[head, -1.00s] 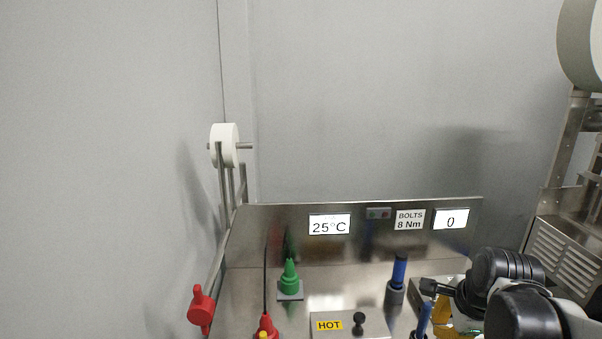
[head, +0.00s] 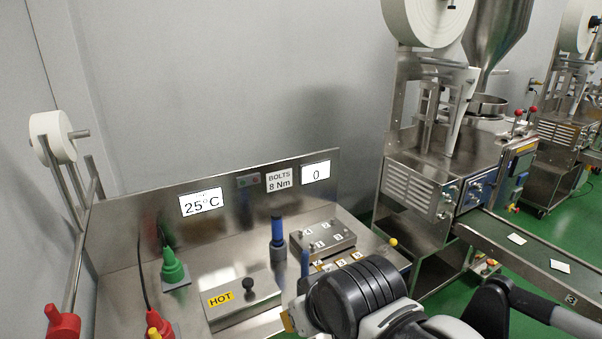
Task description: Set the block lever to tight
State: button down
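No lever marked as the block lever or as tight can be made out in the head view. A metal block with numbered labels (head: 322,241) sits on the steel bench right of centre. A second row of numbered labels in front of it is partly hidden by my arm. My gripper (head: 291,318) is at the lower centre, over the bench's front part. Its fingers are mostly hidden behind my dark wrist, so its opening and any contact do not show.
A packing machine (head: 440,170) and conveyor (head: 520,250) stand right.

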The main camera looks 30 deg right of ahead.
aim_at(393, 242)
jog(key=z, duration=1.3)
